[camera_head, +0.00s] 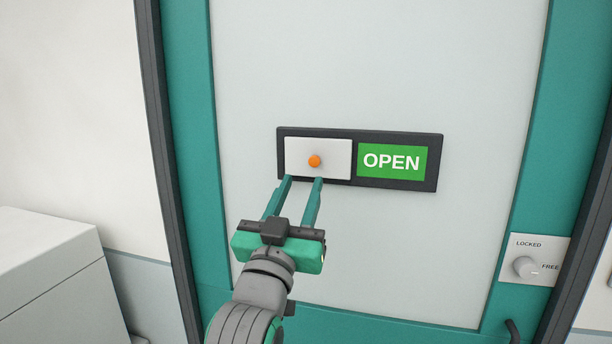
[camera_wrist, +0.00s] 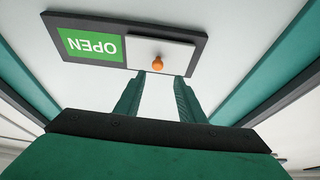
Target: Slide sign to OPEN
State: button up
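The sign is a dark frame (camera_head: 397,186) on a pale door panel. A white slider plate (camera_head: 337,152) with an orange knob (camera_head: 314,161) covers its left half. The right half shows a green OPEN label (camera_head: 391,161). In the wrist view the sign appears upside down, with the OPEN label (camera_wrist: 91,45) at left and the orange knob (camera_wrist: 158,64) near the fingertips. My gripper (camera_head: 304,179) is open, its two fingers apart just below the knob. Nothing shows between the fingers. I cannot tell whether the fingertips touch the plate.
A round dial (camera_head: 526,267) on a plate marked LOCKED and FREE is at the lower right on the teal door frame (camera_head: 190,120). A dark handle (camera_head: 513,331) shows at the bottom right. A pale box (camera_head: 50,270) stands at left. The panel around the sign is clear.

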jog(key=s+a+f+n+g+y, duration=0.15)
jog(key=s+f, duration=0.25)
jog(key=f, duration=0.9)
jog(key=s+a+f+n+y, duration=0.1)
jog(key=s+f+n+y, duration=0.2)
jog(key=f, duration=1)
jog(key=s+a+f+n+g+y, duration=0.15)
jog(key=s+f, duration=0.25)
jog(key=f, duration=0.9)
jog(key=s+d+f+g+y, duration=0.1)
jog(key=s+f, duration=1.3)
jog(key=s, duration=0.1)
jog(key=s+f+m+g, duration=0.2)
jog(key=s+f, duration=0.1)
jog(key=s, duration=1.3)
jog(key=shift+s+d, duration=0.25)
jog(key=shift+s, duration=0.15)
jog(key=shift+w, duration=0.1)
jog(key=shift+c, duration=0.6)
